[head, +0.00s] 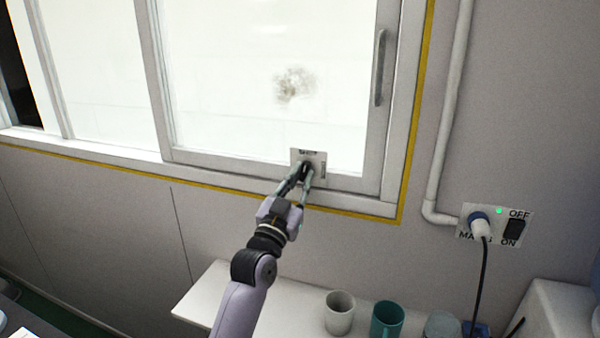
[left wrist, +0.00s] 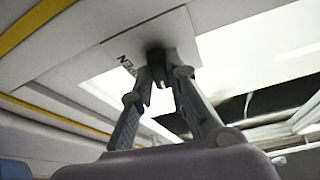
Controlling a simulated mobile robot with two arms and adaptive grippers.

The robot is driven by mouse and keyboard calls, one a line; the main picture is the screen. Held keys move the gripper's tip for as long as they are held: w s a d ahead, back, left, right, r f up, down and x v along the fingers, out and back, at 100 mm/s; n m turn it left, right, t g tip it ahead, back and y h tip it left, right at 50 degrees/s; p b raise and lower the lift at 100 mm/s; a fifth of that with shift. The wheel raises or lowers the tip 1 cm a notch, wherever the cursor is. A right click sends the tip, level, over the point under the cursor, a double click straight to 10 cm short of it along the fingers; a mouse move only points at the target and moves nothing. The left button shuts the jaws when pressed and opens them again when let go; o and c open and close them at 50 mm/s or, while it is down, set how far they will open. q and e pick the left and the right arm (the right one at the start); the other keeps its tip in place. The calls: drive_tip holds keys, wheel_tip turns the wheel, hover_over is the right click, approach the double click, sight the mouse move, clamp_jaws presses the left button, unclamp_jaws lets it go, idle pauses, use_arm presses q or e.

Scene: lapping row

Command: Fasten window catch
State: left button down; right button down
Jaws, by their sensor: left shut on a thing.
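The window catch is a dark knob on a pale label plate (head: 318,157) at the bottom rail of the window (head: 230,165). My left gripper (head: 305,174) reaches up to it from below, its fingers closed around the dark knob. In the left wrist view the gripper (left wrist: 160,80) has its two fingertips at the dark knob (left wrist: 156,54), with a small gap visible between them. The plate (left wrist: 125,50) beside it carries lettering that ends in "PEN". The fingers partly hide the knob, so its exact turn cannot be told. My right gripper is in neither view.
A grey vertical handle (head: 380,68) is on the window's right stile. Below stands a white shelf (head: 208,290) with a pale cup (head: 340,314) and a teal cup (head: 386,320). A wall socket with a plug (head: 480,226) and cable is at the right.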

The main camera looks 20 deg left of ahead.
use_arm(q)
drive_tip(key=shift+d+f+n+y+p, duration=0.1)
drive_tip(key=shift+n+y+p, duration=0.5)
drive_tip(key=shift+n+y, duration=0.7)
drive_tip(key=shift+n+h, duration=0.3)
drive_tip(key=shift+n, duration=0.1)
drive_tip(key=c, duration=1.6)
unclamp_jaws()
drive_tip(key=shift+o, duration=0.2)
drive_tip(key=v, duration=1.2)
drive_tip(key=shift+f, duration=0.1)
